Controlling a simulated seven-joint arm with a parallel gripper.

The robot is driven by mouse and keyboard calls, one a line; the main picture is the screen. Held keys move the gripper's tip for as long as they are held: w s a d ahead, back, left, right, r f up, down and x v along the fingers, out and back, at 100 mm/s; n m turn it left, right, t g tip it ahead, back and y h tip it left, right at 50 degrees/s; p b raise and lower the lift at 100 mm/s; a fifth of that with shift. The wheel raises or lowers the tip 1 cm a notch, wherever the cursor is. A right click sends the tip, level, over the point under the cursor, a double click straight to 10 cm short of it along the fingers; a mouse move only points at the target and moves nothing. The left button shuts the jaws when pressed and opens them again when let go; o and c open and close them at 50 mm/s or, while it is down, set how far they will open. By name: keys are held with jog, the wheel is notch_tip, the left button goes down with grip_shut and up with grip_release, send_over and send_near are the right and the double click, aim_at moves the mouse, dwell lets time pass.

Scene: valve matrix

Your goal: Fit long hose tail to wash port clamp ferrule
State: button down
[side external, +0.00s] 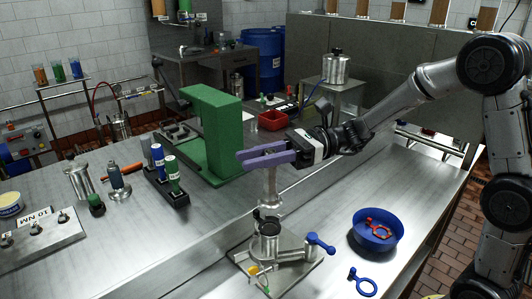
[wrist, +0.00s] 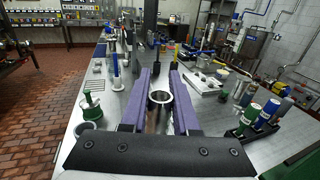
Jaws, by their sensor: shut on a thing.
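My gripper (side external: 264,158), with purple fingers, is shut on a steel tubular piece, the long hose tail (side external: 271,185). The tail hangs upright below the fingers. In the wrist view its round open top (wrist: 160,98) shows between the fingers (wrist: 164,72). Below it, a steel port with a dark-rimmed top, seemingly the wash port ferrule (side external: 267,237), stands on a square plate. The tail's lower end is over or at this top; I cannot tell whether they touch. The port is hidden in the wrist view.
A blue-handled valve (side external: 320,245) is beside the port. A blue bowl (side external: 375,243) holds a red clamp, and a blue ring-shaped piece (side external: 362,283) lies near it. A green block stand (side external: 215,130) rises behind the gripper. Several bottles and tools stand at left.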

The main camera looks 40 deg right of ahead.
dwell(0.3)
notch_tip(320, 180, down, 7)
dwell(1.2)
dwell(0.6)
jog(key=c, duration=0.6)
grip_release()
